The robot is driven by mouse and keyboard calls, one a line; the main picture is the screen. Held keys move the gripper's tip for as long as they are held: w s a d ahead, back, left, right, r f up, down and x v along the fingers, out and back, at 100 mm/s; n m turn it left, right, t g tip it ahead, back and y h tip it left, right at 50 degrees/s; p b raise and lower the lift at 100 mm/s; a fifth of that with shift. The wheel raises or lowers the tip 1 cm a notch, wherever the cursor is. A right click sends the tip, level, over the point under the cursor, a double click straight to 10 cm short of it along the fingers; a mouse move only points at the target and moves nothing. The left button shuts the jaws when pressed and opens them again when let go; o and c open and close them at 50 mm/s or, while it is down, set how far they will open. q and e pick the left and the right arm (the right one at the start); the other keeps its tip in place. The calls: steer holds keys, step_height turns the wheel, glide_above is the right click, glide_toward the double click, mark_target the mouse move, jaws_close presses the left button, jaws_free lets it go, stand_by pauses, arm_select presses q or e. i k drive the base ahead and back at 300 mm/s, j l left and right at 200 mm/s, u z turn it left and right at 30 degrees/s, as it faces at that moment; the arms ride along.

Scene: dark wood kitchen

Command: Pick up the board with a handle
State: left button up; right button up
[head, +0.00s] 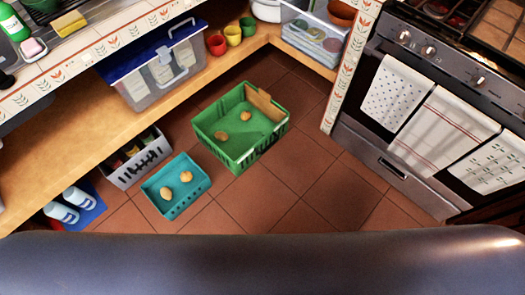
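A flat tan piece (265,103) stands at the back right corner inside the green crate (243,162). It may be a board, but I cannot tell whether it has a handle. No other board with a handle can be made out. Neither of my grippers is in view.
Two potato-like items (246,116) lie in the green crate, and two more (167,193) in the teal crate (178,210). A white basket (146,162) and bottles (78,197) stand left. An oven (400,150) with towels bounds the right. Tiled floor (310,175) between is clear.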

mark_target(261, 101)
steer(key=i+l+u, duration=0.1)
steer(key=i+u, duration=0.2)
steer(key=i, duration=0.2)
steer(key=i+l+u, duration=0.3)
steer(key=i, duration=0.15)
steer(key=i+l+u, duration=0.25)
steer(key=i, duration=0.2)
